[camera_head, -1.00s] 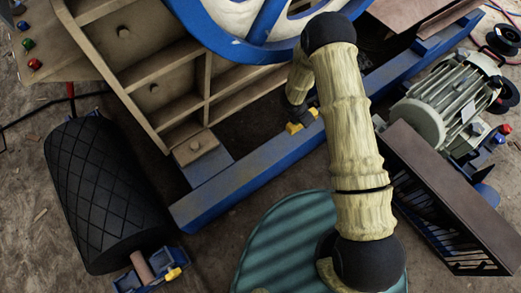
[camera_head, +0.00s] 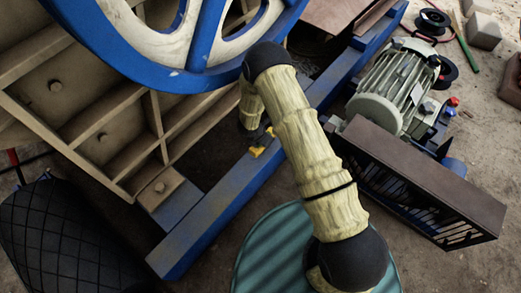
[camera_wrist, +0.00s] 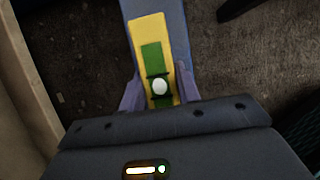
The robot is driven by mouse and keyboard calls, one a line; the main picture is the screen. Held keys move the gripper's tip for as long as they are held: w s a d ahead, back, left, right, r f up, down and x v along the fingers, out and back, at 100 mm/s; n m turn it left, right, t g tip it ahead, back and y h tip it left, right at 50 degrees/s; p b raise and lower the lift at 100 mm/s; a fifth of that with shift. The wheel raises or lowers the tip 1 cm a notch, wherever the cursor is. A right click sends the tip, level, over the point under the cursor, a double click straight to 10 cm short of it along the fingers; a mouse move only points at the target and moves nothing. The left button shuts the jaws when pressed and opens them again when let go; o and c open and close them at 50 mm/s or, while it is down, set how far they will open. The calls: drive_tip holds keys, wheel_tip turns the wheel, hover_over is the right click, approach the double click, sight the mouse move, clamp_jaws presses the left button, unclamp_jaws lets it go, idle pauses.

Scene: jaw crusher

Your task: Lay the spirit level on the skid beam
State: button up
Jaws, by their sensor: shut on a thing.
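The spirit level (camera_wrist: 150,32) is a yellow block with a green panel and a pale round vial. My gripper (camera_wrist: 158,88) is shut on it, with a finger on each side. In the head view only a small yellow part of the spirit level (camera_head: 257,152) shows below my gripper, over the blue skid beam (camera_head: 205,217). The beam runs diagonally from lower left to upper right. In the wrist view the blue beam (camera_wrist: 168,8) shows beyond the level's far end, roughly in line with it. I cannot tell whether the level touches the beam.
The crusher's ribbed tan body (camera_head: 75,95) and blue-rimmed flywheel (camera_head: 190,80) stand close on the left. A grey motor (camera_head: 393,85) and a brown slotted guard (camera_head: 425,185) are on the right. A black textured roll (camera_head: 60,240) lies lower left.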

drive_tip(key=shift+f, duration=0.35)
drive_tip(key=shift+f+b, duration=0.8)
drive_tip(key=shift+f, duration=1.05)
drive_tip(key=shift+f, duration=0.1)
drive_tip(key=shift+f, duration=0.1)
drive_tip(key=o, duration=1.1)
drive_tip(key=shift+o, duration=0.2)
